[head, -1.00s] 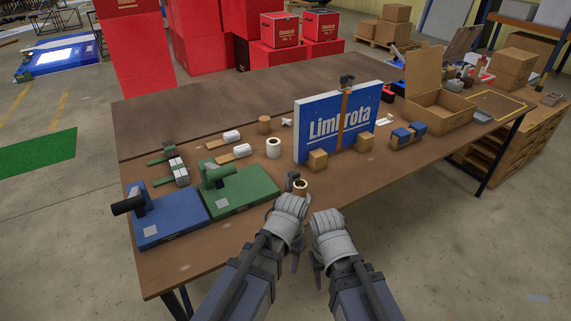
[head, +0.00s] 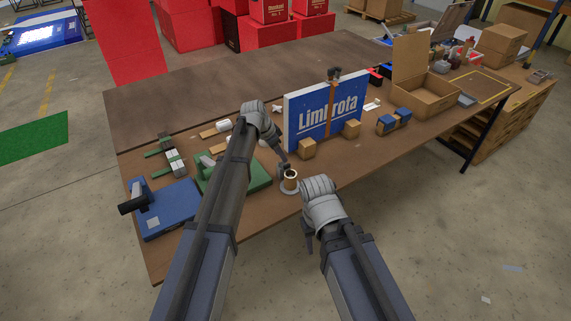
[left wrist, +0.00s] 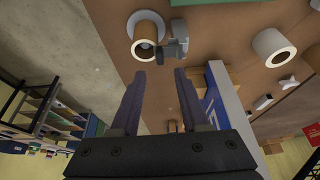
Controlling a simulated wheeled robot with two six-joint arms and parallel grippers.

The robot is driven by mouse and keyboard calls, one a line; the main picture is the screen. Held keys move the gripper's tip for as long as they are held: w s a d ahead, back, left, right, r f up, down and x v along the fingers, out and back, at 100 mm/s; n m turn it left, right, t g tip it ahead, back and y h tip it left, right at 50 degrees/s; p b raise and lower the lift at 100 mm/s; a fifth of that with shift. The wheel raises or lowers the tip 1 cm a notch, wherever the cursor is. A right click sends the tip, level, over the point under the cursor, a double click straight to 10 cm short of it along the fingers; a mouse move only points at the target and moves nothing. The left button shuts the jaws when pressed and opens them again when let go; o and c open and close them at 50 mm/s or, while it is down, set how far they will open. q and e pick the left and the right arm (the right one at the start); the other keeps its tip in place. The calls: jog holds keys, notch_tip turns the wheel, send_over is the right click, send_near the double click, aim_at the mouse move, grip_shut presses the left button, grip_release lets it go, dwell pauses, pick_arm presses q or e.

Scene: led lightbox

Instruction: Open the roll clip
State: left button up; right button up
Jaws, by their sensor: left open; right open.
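The grey roll clip (head: 284,168) sits beside a small brown-and-white roll (head: 289,184) near the table's front edge; I cannot tell whether it is open. In the left wrist view the clip (left wrist: 176,44) shows beside the roll (left wrist: 148,42), just past the fingertips. My left gripper (head: 280,150) is over the table behind the clip in the head view. In the left wrist view its two fingers (left wrist: 160,74) are spread apart with nothing between them. My right gripper (head: 308,238) is open and empty at the front edge, right of the roll.
The blue Limbrota sign (head: 312,112) stands behind the roll, with small cardboard blocks (head: 307,149) at its foot. A green press (head: 255,180) and a blue press (head: 170,208) are at left. An open carton (head: 425,96) is at right.

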aim_at(287, 165)
pick_arm(q)
jog(key=b+x, duration=0.5)
jog(key=x, duration=0.1)
jog(key=shift+d+f+b, duration=0.1)
jog(key=shift+f+b, duration=0.3)
grip_shut()
